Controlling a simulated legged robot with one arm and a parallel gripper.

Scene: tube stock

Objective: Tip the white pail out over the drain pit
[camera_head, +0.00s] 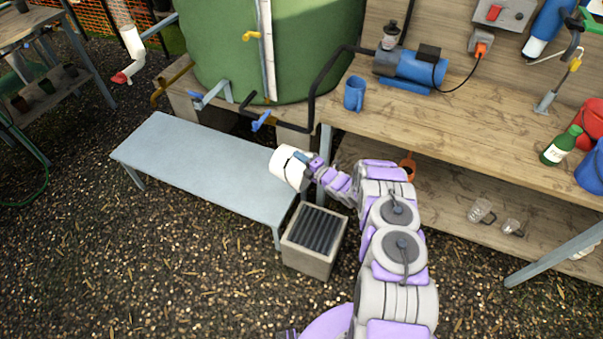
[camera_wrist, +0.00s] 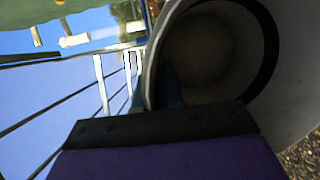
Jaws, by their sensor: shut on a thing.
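The white pail (camera_head: 282,164) is in the head view, up near the right end of the grey bench, with a thin dark line across its side. It looks tilted. My gripper (camera_head: 304,161) is shut on it from the right. The wrist view shows the pail (camera_wrist: 292,95) close up, with its mouth facing the camera and a dim grey-brown inside; I cannot tell whether anything is in it. My gripper (camera_wrist: 168,92) holds its rim there. The drain pit (camera_head: 306,263), a pale square box with dark grate bars, stands below the pail in the picture, slightly right.
The grey bench (camera_head: 200,165) lies left of the pit. A wooden workbench (camera_head: 470,115) stands right, with a blue mug (camera_head: 354,93), a pump (camera_head: 410,66) and a green bottle (camera_head: 561,147). A green tank (camera_head: 225,45) stands behind. The gravel in front is clear.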

